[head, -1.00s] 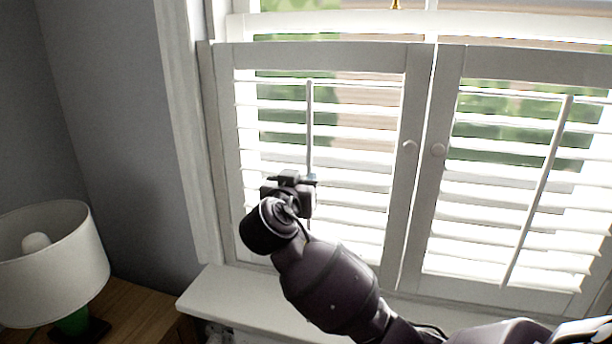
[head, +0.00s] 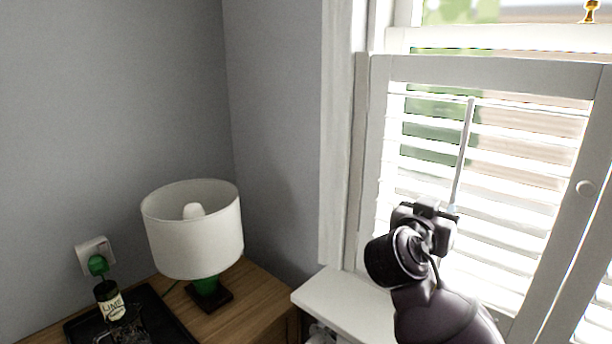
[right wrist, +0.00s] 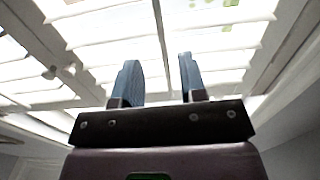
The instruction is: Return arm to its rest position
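My right gripper (head: 450,210) is raised in front of the white louvred shutter (head: 585,120), close to the lower visible end of its tilt rod (head: 465,150). In the right wrist view the two blue-grey fingers of this gripper (right wrist: 158,60) stand apart. The tilt rod (right wrist: 160,25) passes through the gap between them in the picture; I cannot tell whether it lies between the fingers or beyond them. Nothing is clearly gripped. My dark right arm comes up from the lower right in the head view. My left gripper is not in view.
A white window sill (head: 345,305) lies below the shutter. To the left a white-shaded lamp (head: 190,235) and a labelled bottle (head: 110,300) in a black tray (head: 160,320) stand on a wooden top (head: 262,300). A wall socket (head: 95,253) is behind. Bare grey wall (head: 110,100) fills the upper left.

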